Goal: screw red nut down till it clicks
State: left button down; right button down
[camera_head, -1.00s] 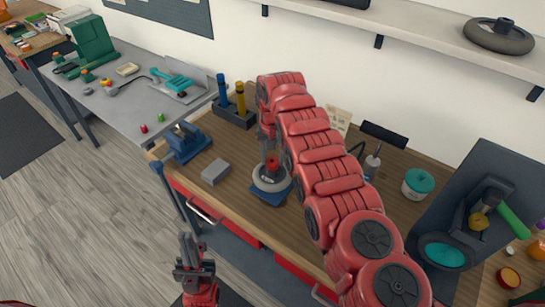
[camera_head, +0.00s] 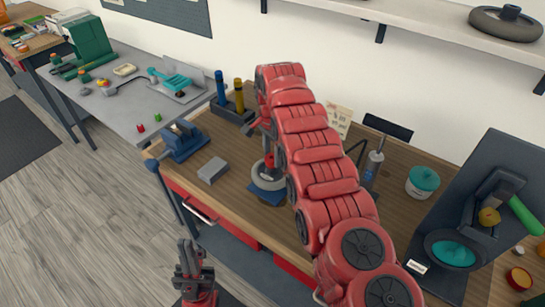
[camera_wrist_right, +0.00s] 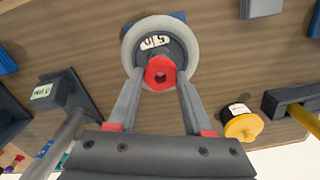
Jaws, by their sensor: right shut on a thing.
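The red nut (camera_wrist_right: 160,76) sits at the hub in the middle of a small wheel with a pale tyre (camera_wrist_right: 130,42). In the head view the wheel (camera_head: 268,181) lies flat on a blue stand (camera_head: 262,195) near the bench's front edge. My right gripper (camera_wrist_right: 161,79) points down at the hub from above and is shut on the red nut, one finger on each side. In the head view the nut (camera_head: 269,161) is partly hidden by my right arm. My left gripper (camera_head: 190,262) is low, in front of the bench, away from the wheel; its opening is unclear.
A blue vise (camera_head: 181,142) and a grey block (camera_head: 212,170) stand left of the wheel. A rack with blue and yellow handles (camera_head: 232,104) is behind. A teal-lidded jar (camera_head: 423,182) and a dark stand (camera_head: 468,215) are right. Another table (camera_head: 125,108) is left.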

jog(key=m, duration=0.6)
jog(key=shift+a+r, duration=0.1)
jog(key=shift+r, duration=0.05)
jog(key=m, duration=0.6)
jog(key=shift+w+r+m, duration=0.1)
jog(key=shift+m, duration=0.3)
jog(key=c, duration=0.7)
grip_release()
jog(key=o, duration=0.5)
jog(key=shift+a+f, duration=0.1)
jog(key=shift+f, duration=0.1)
jog(key=shift+r, duration=0.15)
